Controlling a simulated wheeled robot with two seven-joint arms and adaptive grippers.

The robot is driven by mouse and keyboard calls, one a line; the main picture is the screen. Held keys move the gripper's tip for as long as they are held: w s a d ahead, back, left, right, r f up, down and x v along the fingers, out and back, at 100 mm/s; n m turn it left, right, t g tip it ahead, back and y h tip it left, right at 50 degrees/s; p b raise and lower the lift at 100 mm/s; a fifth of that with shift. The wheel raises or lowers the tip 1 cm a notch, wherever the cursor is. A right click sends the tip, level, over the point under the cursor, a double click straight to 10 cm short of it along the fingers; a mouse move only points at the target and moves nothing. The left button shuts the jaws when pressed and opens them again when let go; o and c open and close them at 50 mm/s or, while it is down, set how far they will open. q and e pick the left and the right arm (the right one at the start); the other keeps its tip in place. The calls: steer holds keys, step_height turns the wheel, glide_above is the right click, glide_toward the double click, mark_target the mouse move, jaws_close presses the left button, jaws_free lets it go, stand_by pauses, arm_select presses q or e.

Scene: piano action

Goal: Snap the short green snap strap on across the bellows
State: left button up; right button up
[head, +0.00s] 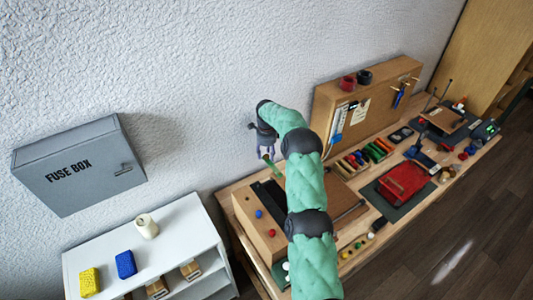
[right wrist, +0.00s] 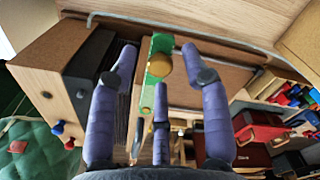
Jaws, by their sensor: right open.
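The short green snap strap (right wrist: 153,90) with a round brass-coloured snap shows between the spread fingers of my right gripper (right wrist: 158,66). In the head view the strap (head: 273,168) is a small green strip just below my right gripper (head: 266,152). The gripper is open; I cannot tell whether a finger touches the strap. The dark bellows (head: 268,199) lies in the wooden case below, partly hidden by my right arm. In the right wrist view the dark pleated bellows (right wrist: 120,112) is left of the strap, partly behind a finger. My left gripper is not in view.
The wooden case (head: 247,212) has coloured knobs on its front. A pegboard (head: 325,105) stands behind the bench, with a red item on a dark mat (head: 385,207) to the right. A white shelf (head: 180,232) with sponges and a fuse box (head: 75,165) are at left.

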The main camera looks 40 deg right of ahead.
jaws_close()
steer(key=shift+a, duration=0.2)
steer(key=s+a+n+b, duration=0.2)
steer(key=a+n, duration=0.1)
steer(key=n, duration=0.2)
steer(key=s+a+n+b, duration=0.2)
steer(key=a+n, duration=0.2)
steer(key=n, duration=0.1)
steer(key=s+a+n+b, duration=0.2)
steer(key=s+a+n, duration=0.1)
steer(key=n, duration=0.2)
steer(key=shift+a+n, duration=0.15)
steer(key=shift+n, duration=0.25)
steer(key=shift+s+a+n, duration=0.2)
steer(key=shift+s+n, duration=0.75)
steer(key=shift+n, duration=0.15)
